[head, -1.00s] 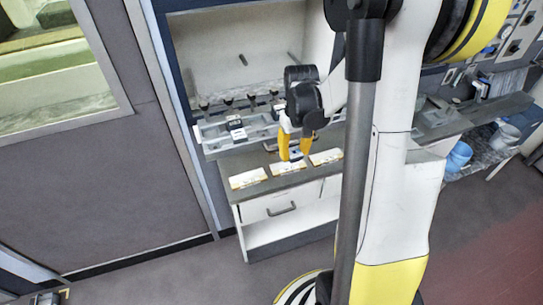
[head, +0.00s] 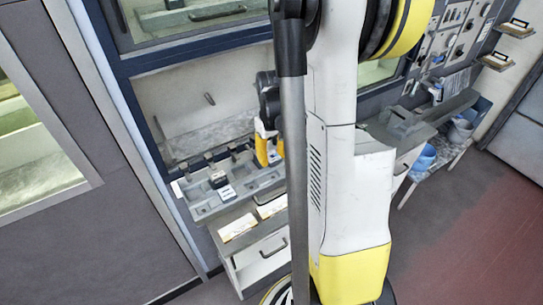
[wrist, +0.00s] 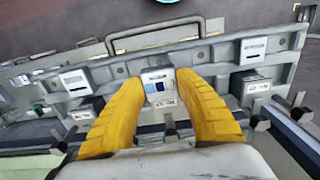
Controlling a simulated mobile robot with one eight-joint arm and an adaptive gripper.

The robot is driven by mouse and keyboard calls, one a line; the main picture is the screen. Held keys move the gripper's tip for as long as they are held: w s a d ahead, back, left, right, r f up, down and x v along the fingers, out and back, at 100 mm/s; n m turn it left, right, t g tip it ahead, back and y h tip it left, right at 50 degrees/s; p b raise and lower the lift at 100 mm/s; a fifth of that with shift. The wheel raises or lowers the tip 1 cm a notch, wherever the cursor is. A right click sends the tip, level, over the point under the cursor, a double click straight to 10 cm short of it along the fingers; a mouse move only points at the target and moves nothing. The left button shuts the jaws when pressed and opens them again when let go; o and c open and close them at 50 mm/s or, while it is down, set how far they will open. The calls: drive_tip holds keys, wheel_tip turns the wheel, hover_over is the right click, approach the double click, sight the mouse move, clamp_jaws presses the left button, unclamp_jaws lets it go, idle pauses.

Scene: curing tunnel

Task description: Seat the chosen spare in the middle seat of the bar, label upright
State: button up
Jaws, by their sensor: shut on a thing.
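My gripper (wrist: 160,100) has its yellow fingers closed on the sides of a small pale block, the spare (wrist: 158,86), in the wrist view. Its face carries a printed label and a blue square. The long grey bar (wrist: 215,52) runs across behind the fingers, and I cannot tell whether the spare touches its seat. White labelled plates show on the bar to the left (wrist: 75,80) and right (wrist: 253,48). In the head view my gripper (head: 269,152) is over the bar (head: 205,204), partly hidden by my arm; the spare is hidden there.
A dark block with a white label (head: 221,184) sits in the bar left of my gripper. Pale cards (head: 237,228) lie on the ledge in front, above a drawer handle (head: 273,248). Dark clamps stand along the bar's rear side. Open floor lies in front.

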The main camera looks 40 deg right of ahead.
sight(273, 177)
drive_tip(key=shift+s+f+b, duration=0.3)
drive_tip(key=shift+f, duration=0.25)
drive_tip(key=shift+w+f+b, duration=0.1)
drive_tip(key=shift+f+b, duration=1.75)
drive_tip(key=shift+f, duration=0.6)
drive_tip(key=shift+f, duration=0.25)
drive_tip(key=o, duration=1.2)
wheel_tip(273, 177, up, 12)
drive_tip(key=shift+r, duration=0.1)
